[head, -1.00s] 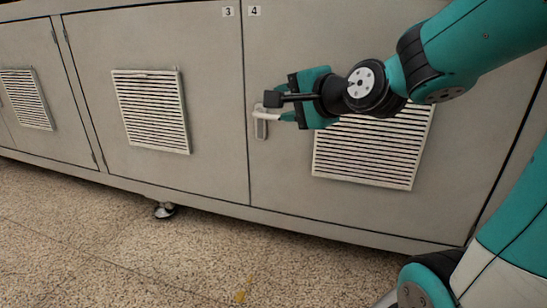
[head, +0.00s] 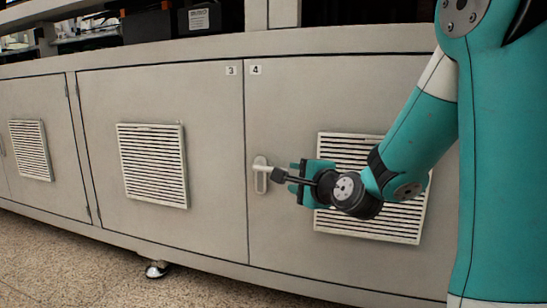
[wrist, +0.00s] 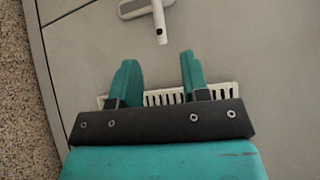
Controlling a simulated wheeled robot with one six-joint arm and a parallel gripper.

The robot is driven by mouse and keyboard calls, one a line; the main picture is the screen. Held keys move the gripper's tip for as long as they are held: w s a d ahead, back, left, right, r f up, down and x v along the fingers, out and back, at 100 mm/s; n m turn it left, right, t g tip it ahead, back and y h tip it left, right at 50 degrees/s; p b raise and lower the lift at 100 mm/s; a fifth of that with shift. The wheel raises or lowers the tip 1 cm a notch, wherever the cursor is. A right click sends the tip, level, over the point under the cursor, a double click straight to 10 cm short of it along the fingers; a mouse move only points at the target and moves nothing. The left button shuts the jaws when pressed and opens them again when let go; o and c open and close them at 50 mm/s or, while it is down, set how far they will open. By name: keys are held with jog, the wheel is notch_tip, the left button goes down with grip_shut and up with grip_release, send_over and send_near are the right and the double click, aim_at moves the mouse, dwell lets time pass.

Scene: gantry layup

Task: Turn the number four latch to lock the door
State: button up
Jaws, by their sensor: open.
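The number four door (head: 290,110) is a shut grey panel with a "4" label (head: 256,70) at its upper left. Its latch (head: 261,178) is a pale upright plate with a lever near the door's left edge. The lever sticks out to the right, across the plate. In the wrist view the latch lever (wrist: 159,22) points down toward the gap between my fingers. My gripper (head: 294,178) is open and empty, just right of the latch and apart from it. In the wrist view my gripper (wrist: 158,58) has both fingertips short of the lever's end.
A slatted vent (head: 345,222) sits behind my gripper and also shows in the wrist view (wrist: 165,97). The number three door (head: 215,110), with its own vent (head: 153,165), is shut at left. Speckled floor (head: 60,265) lies below the cabinet.

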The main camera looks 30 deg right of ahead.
aim_at(271, 168)
jog(key=shift+w+d+f+p, duration=0.25)
jog(key=shift+w+f+p, duration=0.05)
jog(key=shift+w+p, duration=1.85)
jog(key=shift+w+d+f+p, duration=0.25)
jog(key=shift+w+p, duration=1.6)
jog(key=shift+p, duration=0.65)
jog(key=shift+w+d+f+p, duration=0.2)
jog(key=shift+w+f+p, duration=0.1)
jog(key=shift+w+p, duration=1.85)
jog(key=shift+s, duration=0.15)
grip_shut()
